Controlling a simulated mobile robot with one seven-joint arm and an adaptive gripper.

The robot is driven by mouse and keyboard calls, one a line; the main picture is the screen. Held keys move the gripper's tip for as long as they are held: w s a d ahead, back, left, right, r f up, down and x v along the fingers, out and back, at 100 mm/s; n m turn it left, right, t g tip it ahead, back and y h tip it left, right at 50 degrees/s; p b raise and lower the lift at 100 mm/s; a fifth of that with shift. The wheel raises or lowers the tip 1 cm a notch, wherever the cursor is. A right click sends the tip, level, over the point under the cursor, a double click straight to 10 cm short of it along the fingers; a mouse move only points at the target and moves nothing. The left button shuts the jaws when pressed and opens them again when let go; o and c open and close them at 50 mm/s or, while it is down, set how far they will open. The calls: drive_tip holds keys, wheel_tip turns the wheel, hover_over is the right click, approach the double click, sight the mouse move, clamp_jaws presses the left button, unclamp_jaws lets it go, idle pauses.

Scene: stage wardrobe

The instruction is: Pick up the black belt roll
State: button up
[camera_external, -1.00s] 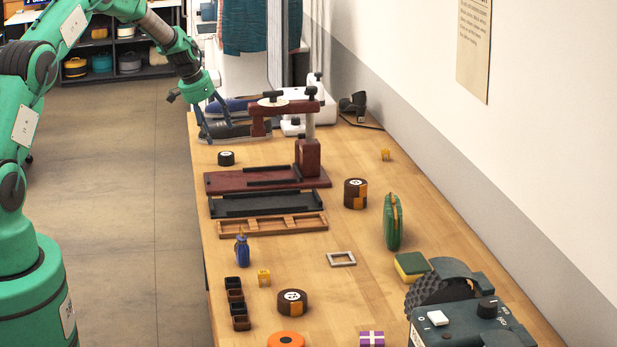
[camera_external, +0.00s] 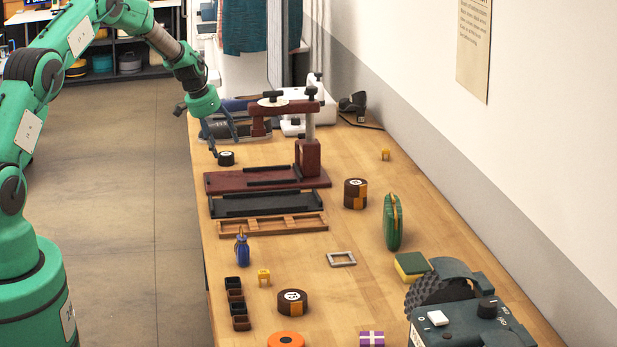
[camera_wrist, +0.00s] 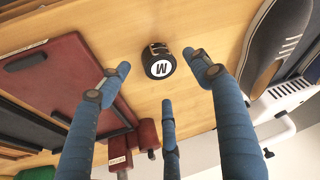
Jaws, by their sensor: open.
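The black belt roll (camera_external: 226,158) lies on the wooden table near its left edge, behind the dark red press board. In the wrist view the roll (camera_wrist: 158,62) shows a round white label with a letter and a buckle at its side. My gripper (camera_external: 223,146) is open, with its blue fingers pointing down close above and around the roll's area. In the wrist view the fingers (camera_wrist: 163,85) are spread apart, and the roll sits ahead between their tips. Nothing is held. I cannot tell whether any finger touches the roll.
The dark red press (camera_external: 268,178) with its arm stands just in front and to the right. Shoes and a white machine (camera_external: 300,92) are behind. A brown-and-orange roll (camera_external: 355,193) and another brown roll (camera_external: 292,302) lie further forward. Bare table surrounds the black roll.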

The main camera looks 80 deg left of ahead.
sight(226, 154)
drive_tip(key=shift+b+x, duration=0.3)
drive_tip(key=shift+x, duration=1.8)
drive_tip(key=shift+a, duration=0.1)
drive_tip(key=c, duration=1.3)
